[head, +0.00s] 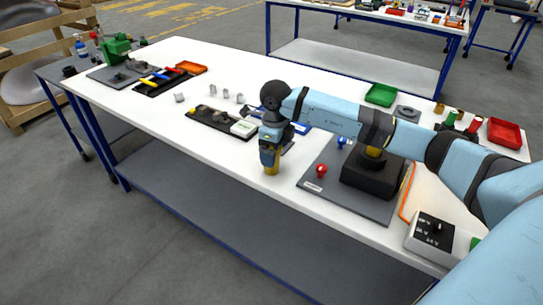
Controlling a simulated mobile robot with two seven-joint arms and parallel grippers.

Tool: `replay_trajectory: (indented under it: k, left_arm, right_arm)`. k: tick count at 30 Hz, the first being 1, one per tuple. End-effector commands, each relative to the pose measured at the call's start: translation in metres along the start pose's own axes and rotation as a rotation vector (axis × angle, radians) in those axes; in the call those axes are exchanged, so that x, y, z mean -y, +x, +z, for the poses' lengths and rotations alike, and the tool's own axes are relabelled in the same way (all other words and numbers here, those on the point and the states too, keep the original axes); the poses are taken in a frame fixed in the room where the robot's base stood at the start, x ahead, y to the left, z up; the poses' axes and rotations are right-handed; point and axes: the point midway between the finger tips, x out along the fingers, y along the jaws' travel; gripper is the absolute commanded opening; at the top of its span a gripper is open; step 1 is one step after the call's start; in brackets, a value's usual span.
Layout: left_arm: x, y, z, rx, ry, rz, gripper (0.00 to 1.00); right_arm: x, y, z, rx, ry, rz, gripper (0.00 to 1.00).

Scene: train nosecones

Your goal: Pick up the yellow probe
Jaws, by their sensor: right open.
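My right gripper (270,166) points down over the front part of the white table, left of the grey mat. It is open. A yellow part shows at its lower end; I cannot tell whether this is the fingertips or the yellow probe between them. No separate yellow probe can be made out with certainty. Left of the gripper lies a dark tray (211,118) with small parts and a pale box (244,128) at its right end. My left gripper is not in view.
The grey mat (333,195) carries a red knob (321,171), a blue knob (342,141) and a black block (372,175). A dial box (430,232) stands front right. Green (381,94) and red (506,133) trays are behind. The table's front left is clear.

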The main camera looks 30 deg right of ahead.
Motion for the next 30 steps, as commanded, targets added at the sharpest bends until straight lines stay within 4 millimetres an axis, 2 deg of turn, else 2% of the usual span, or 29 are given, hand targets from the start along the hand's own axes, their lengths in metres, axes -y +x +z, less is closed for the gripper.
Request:
replay_trajectory:
  k: [6, 13, 14, 23, 26, 30]
  left_arm:
    - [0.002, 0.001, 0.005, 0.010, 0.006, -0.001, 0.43]
    - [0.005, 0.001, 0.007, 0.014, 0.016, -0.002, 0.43]
    - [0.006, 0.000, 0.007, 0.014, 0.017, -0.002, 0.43]
    - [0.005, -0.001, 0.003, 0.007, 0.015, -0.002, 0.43]
    - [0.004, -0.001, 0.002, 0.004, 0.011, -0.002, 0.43]
    - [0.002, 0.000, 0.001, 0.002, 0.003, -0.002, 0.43]
  right_arm:
    - [0.000, 0.001, 0.000, 0.001, 0.000, -0.001, 0.92]
    - [0.000, 0.001, 0.000, 0.001, 0.000, -0.001, 0.39]
    - [0.000, 0.001, 0.000, 0.001, 0.000, -0.001, 0.37]
    - [0.000, -0.002, 0.000, 0.001, 0.000, -0.001, 0.36]
    - [0.001, -0.008, 0.001, 0.002, 0.000, -0.002, 0.36]
    - [0.001, -0.026, 0.001, 0.004, 0.000, -0.003, 0.36]
